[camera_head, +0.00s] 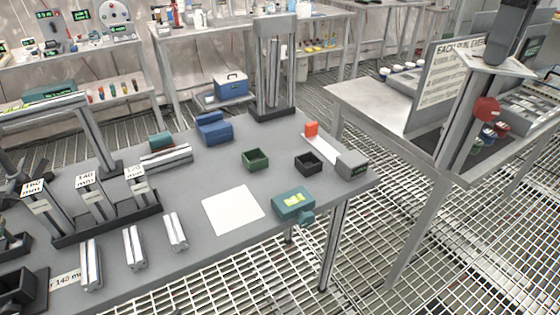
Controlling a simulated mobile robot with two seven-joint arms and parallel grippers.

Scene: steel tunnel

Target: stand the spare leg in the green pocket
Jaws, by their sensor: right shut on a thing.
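The green pocket (256,158) is a small, open, dark green box on the grey table, and it looks empty. A similar black pocket (308,163) is to its right. Three loose metal legs lie on the table: a left one (91,265), a middle one (134,247) and a right one (176,231). I cannot tell which leg is the spare. My left gripper is not in view.
A dark rack (108,221) holds upright posts with 160, 140 and 120 mm cards. A white sheet (233,209), a teal box (292,204), blue blocks (214,129) and a tall metal frame (275,65) are also on the table. Another table (380,110) is at right.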

